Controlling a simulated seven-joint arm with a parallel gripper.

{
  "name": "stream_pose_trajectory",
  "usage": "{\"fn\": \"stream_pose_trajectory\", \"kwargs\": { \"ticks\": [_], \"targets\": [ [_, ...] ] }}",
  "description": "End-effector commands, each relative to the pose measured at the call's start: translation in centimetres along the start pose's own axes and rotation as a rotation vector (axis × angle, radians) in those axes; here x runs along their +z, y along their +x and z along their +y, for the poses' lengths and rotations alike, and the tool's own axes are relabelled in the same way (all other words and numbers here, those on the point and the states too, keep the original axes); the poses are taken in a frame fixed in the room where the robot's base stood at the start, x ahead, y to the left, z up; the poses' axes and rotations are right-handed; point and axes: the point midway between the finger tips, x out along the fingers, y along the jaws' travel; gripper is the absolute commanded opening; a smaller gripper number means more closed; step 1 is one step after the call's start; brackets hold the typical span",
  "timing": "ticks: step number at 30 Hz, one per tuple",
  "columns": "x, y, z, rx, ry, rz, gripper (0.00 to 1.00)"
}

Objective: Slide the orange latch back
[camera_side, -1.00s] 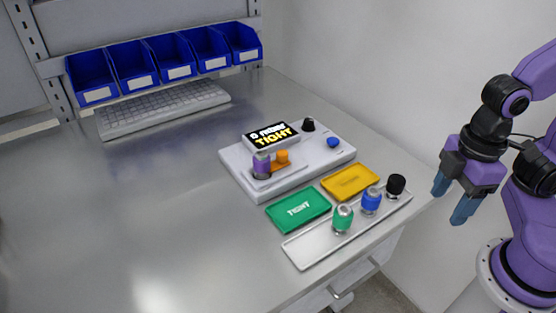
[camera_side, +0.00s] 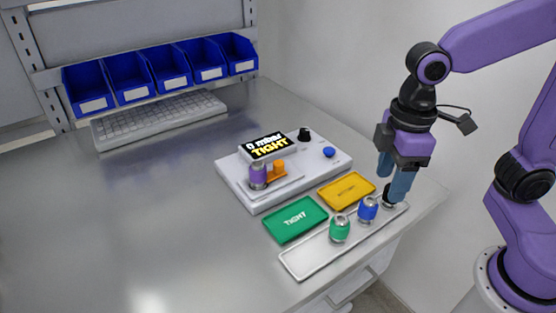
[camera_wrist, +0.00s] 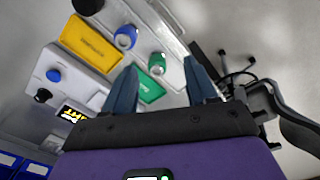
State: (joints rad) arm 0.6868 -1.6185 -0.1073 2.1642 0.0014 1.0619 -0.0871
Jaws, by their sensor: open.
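The orange latch (camera_side: 279,168) is on the white test device (camera_side: 225,168), right beside a purple-banded part (camera_side: 258,176) standing there. The latch does not show in the wrist view, where my gripper body covers the lower part of the picture. My gripper (camera_side: 391,188) is open, pointing down at the right end of the metal tray, well to the right of the latch. Its fingers overlap a black part (camera_side: 388,201) in the side view; I cannot tell whether they touch it. In the wrist view the open fingers (camera_wrist: 161,64) have nothing clearly held between them.
The metal tray (camera_side: 303,262) also holds a green part (camera_side: 339,229) and a blue part (camera_side: 368,209). A green TIGHT tray (camera_side: 295,220) and a yellow tray (camera_side: 346,191) lie between it and the device. The device has a TIGHT display (camera_side: 268,146), black knob (camera_side: 305,134) and blue button (camera_side: 329,152).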

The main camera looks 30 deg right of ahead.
Motion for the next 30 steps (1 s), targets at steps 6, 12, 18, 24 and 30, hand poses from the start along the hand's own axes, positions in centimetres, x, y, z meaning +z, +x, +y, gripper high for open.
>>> {"fn": "stream_pose_trajectory", "kwargs": {
  "ticks": [6,12,18,24,30],
  "targets": [
    [-7.0,-2.2,4.4,0.002,0.062,-0.007,0.57],
    [-12.2,-3.9,9.0,0.003,0.116,-0.013,0.57],
    [-16.1,-5.0,13.9,0.002,0.170,-0.019,0.57],
    [-18.2,-5.7,17.9,0.002,0.213,-0.023,0.57],
    [-18.8,-5.8,19.6,0.001,0.231,-0.024,0.57]
  ]
}}
